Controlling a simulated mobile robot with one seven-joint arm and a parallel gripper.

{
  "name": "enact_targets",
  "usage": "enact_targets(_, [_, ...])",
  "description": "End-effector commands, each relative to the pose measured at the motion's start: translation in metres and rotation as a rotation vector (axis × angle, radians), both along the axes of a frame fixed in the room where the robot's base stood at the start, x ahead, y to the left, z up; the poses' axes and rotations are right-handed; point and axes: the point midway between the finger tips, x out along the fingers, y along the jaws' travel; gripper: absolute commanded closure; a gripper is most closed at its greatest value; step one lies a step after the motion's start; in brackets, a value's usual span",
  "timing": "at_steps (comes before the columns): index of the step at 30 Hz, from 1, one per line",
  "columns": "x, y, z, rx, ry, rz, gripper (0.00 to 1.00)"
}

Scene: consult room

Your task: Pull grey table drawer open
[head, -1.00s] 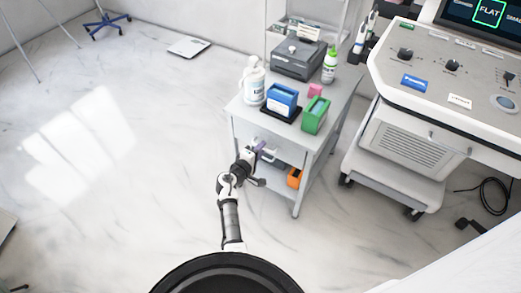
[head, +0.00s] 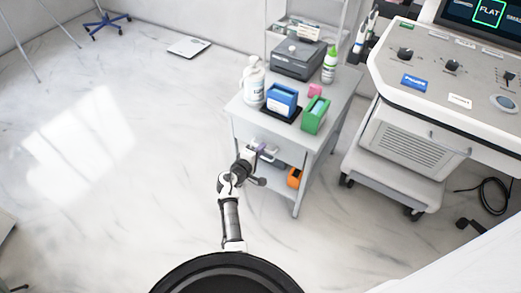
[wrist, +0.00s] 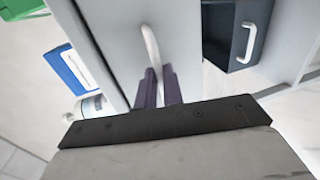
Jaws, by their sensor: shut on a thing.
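The grey table (head: 318,136) stands in the middle of the head view, with its drawer front (head: 246,130) facing my arm. The light grey drawer front (wrist: 115,35) fills the middle of the wrist view. Its pale bar handle (wrist: 151,48) runs down between my purple fingers. My gripper (wrist: 160,88) is shut on the handle; it also shows in the head view (head: 258,149) against the drawer front. The fingers hide the handle's near end. I cannot tell whether there is a gap behind the drawer front.
On the tabletop stand a white bottle (head: 253,82), a blue box (head: 282,99), a green box (head: 315,114) and a dark grey device (head: 298,59). An orange item (head: 294,177) sits on the lower shelf. A wheeled console (head: 410,139) stands right.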

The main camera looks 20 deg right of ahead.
Motion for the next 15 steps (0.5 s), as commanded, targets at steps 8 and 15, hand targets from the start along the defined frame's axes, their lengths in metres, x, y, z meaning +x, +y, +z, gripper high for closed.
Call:
enact_targets(8, [-0.021, 0.027, -0.001, -0.001, 0.003, 0.002, 1.00])
enact_targets(15, [-0.059, 0.074, -0.001, 0.000, 0.003, 0.003, 1.00])
